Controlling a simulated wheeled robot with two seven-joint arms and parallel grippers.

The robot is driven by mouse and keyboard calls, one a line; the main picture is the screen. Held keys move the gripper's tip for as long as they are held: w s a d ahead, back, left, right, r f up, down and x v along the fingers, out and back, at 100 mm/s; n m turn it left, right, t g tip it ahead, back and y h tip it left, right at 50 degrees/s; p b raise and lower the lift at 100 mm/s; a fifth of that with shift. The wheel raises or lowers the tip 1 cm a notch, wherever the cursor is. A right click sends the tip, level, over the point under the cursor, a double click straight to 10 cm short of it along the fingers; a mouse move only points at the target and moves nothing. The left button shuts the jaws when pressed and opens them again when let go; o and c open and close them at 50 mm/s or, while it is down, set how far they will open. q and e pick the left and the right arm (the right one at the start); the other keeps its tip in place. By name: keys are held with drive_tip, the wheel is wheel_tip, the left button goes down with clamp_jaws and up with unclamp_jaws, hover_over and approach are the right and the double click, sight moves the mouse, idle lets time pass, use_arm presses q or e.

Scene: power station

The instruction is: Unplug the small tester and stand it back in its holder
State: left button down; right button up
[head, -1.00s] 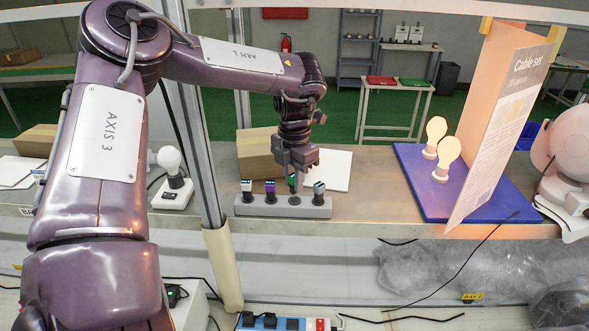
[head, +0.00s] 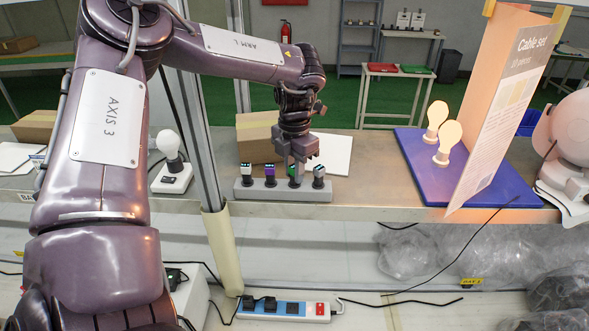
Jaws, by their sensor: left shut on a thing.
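The grey holder (head: 255,192) is a long low bar on the bench, with several small dark testers standing along it in different top colours. The small tester (head: 293,172), green-topped, is upright at the third place from the left. My left gripper (head: 298,166) points down from above and is shut on it, covering part of it. Its lower end is at the holder's top; I cannot tell how far it sits in. A white-topped tester (head: 246,171), a purple one (head: 270,174) and a pale blue-topped one (head: 319,175) stand beside it. My right gripper is not in view.
A power strip (head: 283,309) with black plugs and a red switch lies below the bench. A cardboard box (head: 256,137) and white paper (head: 333,153) are behind the holder. A bulb in a white base (head: 170,164) stands left, past a metal post (head: 203,140).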

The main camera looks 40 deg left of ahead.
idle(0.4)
use_arm(q)
drive_tip(key=c, duration=1.2)
unclamp_jaws()
drive_tip(key=shift+c, duration=0.2)
drive_tip(key=shift+r+b, duration=0.25)
drive_tip(key=shift+b, duration=0.05)
wheel_tip(320, 180, up, 6)
drive_tip(key=shift+r+b, duration=0.2)
drive_tip(key=shift+b, duration=0.85)
drive_tip(key=shift+r, duration=0.4)
